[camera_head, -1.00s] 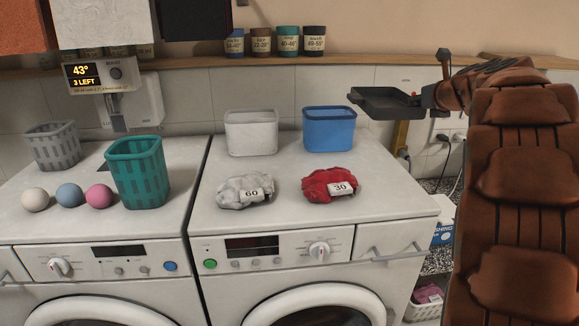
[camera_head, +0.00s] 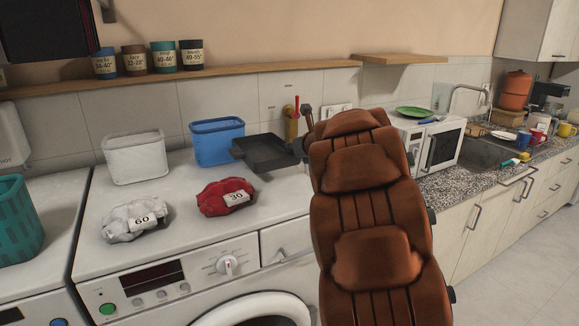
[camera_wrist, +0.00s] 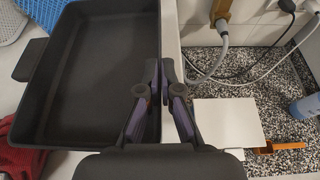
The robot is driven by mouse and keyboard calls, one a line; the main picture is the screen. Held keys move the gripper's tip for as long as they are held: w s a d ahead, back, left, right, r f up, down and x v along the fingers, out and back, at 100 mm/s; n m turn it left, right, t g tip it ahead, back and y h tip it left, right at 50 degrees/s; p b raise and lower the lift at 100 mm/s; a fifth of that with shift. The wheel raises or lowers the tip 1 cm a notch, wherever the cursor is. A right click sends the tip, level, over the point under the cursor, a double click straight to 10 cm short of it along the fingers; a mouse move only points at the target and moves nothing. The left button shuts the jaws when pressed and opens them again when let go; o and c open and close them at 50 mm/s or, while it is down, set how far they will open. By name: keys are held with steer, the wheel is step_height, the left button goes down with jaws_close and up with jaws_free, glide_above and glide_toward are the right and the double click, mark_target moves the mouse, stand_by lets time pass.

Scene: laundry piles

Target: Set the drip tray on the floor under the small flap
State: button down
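The drip tray (camera_head: 265,155) is a dark, shallow rectangular pan, level above the right rear of the washing machine top (camera_head: 190,205), beside the blue basket. In the wrist view the tray (camera_wrist: 95,70) fills the left side. My gripper (camera_wrist: 158,75) is shut on the tray's right wall, with a finger on each side of it. In the head view my brown padded arm mostly hides the gripper. The small flap is not visible; the machine's lower front and the floor under it are out of view.
A blue basket (camera_head: 217,142), a white basket (camera_head: 135,158), a red cloth bundle (camera_head: 226,196) and a grey one (camera_head: 134,220) stand on the machine. Open floor (camera_head: 530,260) lies right.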

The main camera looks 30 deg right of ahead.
mark_target(292, 172)
steer(key=shift+f+b, duration=0.3)
steer(key=shift+f, duration=2.05)
steer(key=shift+f, duration=0.25)
steer(key=c, duration=1.3)
jaws_free()
steer(key=shift+r, duration=0.1)
